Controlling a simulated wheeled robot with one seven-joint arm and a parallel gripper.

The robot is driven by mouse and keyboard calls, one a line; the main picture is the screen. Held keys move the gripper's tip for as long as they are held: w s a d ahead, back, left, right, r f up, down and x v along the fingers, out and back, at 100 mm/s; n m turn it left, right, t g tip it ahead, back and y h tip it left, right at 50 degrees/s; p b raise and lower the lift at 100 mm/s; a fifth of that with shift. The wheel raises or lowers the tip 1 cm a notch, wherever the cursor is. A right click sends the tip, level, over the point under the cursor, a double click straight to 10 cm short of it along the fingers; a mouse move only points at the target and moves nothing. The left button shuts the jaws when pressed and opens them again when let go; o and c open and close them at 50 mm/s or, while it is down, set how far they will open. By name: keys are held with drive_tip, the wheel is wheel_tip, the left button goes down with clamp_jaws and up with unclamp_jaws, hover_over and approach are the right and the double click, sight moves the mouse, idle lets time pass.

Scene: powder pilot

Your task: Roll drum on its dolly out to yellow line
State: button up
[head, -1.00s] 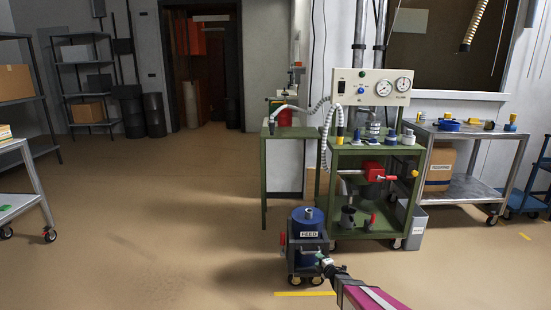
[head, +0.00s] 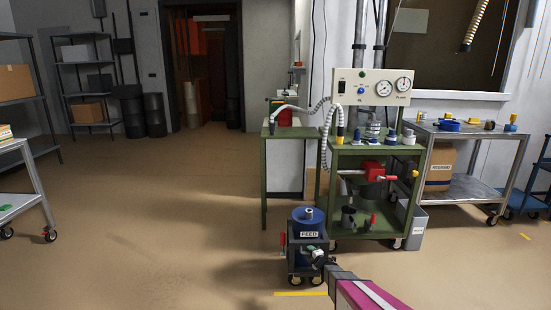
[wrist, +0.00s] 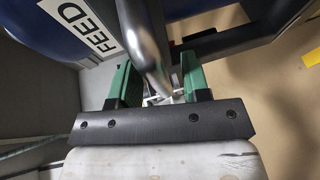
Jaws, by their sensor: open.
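A blue drum (head: 308,222) labelled FEED stands upright on a small dark dolly (head: 294,262) with casters. A short yellow line (head: 300,294) lies on the floor just in front of the dolly. My gripper (head: 319,256) is at the front right of the dolly, below the label. In the wrist view, my gripper's green fingers (wrist: 158,85) are apart, and a grey metal handle (wrist: 146,45) runs down between them. I cannot tell whether either finger touches it. The label and the drum's blue side (wrist: 35,22) show at upper left.
A green equipment cart (head: 378,150) with gauges and hoses stands right behind the drum. A green side table (head: 282,134) adjoins it, and a grey bin (head: 418,228) stands at its right. A steel cart (head: 470,185) is further right. The floor to the left is clear.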

clamp_jaws()
drive_tip(key=shift+s, duration=1.85)
idle(2.7)
unclamp_jaws()
drive_tip(key=shift+s+d, duration=0.1)
drive_tip(key=v, duration=0.6)
drive_tip(key=shift+s, duration=0.3)
idle(0.6)
drive_tip(key=shift+d+r, duration=0.1)
drive_tip(key=shift+r, duration=0.05)
